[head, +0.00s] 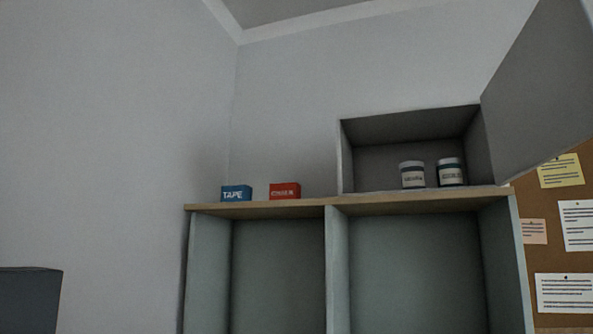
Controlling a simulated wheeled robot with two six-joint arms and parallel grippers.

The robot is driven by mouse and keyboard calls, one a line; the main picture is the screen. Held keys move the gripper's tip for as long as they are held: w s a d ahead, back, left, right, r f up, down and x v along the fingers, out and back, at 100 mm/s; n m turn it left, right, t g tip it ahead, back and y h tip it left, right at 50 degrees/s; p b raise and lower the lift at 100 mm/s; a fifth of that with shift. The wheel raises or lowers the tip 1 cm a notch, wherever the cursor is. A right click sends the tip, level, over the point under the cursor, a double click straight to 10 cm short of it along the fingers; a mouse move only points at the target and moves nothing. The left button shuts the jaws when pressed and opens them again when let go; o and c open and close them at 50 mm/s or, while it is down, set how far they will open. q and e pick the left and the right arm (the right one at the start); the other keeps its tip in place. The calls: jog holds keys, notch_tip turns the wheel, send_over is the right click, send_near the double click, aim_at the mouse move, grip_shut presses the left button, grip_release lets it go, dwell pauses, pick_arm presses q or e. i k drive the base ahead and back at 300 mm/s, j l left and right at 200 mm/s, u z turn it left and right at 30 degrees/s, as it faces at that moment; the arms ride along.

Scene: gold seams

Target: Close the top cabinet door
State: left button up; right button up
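The top cabinet (342,156) is a small grey box on the right part of a wooden shelf top. Its grey door (540,85) is hinged on the right side and stands wide open, swung out toward me. The door's upper right part runs out of the picture. Two white jars with dark labels, a left jar (412,175) and a right jar (451,172), stand inside the cabinet on its floor. Neither of my grippers is in view.
A blue box marked TAPE (236,193) and a red box (285,191) sit on the wooden shelf top (305,204) left of the cabinet. Open grey-green compartments lie below. A cork board (548,245) with pinned notes is at the right. A dark block (30,300) shows at lower left.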

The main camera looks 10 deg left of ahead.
aim_at(537, 105)
jog(key=l+u, duration=0.3)
jog(key=l, duration=1.65)
jog(key=k, duration=0.05)
